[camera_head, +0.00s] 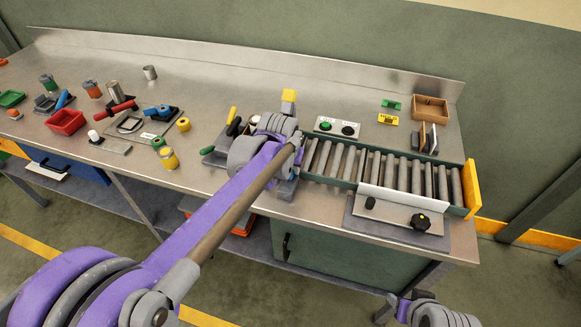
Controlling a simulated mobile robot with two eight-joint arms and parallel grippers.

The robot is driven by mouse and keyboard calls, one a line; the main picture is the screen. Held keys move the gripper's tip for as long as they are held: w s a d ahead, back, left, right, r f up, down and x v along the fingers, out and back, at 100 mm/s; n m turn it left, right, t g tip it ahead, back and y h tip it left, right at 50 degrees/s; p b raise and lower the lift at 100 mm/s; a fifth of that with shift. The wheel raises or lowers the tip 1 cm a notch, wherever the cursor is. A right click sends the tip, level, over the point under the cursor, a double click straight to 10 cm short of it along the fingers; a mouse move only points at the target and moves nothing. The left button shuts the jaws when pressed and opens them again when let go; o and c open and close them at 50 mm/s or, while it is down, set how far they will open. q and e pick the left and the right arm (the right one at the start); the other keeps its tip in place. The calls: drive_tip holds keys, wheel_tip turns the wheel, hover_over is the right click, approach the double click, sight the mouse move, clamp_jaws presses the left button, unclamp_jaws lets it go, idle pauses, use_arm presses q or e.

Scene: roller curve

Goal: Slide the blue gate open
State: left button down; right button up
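A roller conveyor (390,172) with grey rollers and dark green rails runs along the right part of the bench. A yellow plate (471,188) stands at its right end. I cannot make out a blue gate; the conveyor's left end is partly hidden behind my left arm. My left arm reaches in from the lower left, and its wrist is over the bench at the conveyor's left end. The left gripper's fingers cannot be made out there. Part of my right arm shows at the bottom edge, below the bench front; its fingers are not clear.
A light panel with black knobs (395,208) sits before the conveyor. A switch box (337,127) with a green button stands behind it. A wooden box (430,108) is at the back right. A red bin (66,122), cans and tools crowd the left. The back middle is clear.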

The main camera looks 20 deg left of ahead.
sight(287, 184)
use_arm(q)
drive_tip(key=s, duration=0.4)
drive_tip(key=shift+s+a, duration=0.1)
drive_tip(key=shift+s, duration=0.1)
drive_tip(key=shift+f, duration=0.1)
drive_tip(key=c, duration=0.7)
unclamp_jaws()
drive_tip(key=shift+s, duration=0.1)
drive_tip(key=v, duration=1.1)
drive_tip(key=shift+p, duration=0.35)
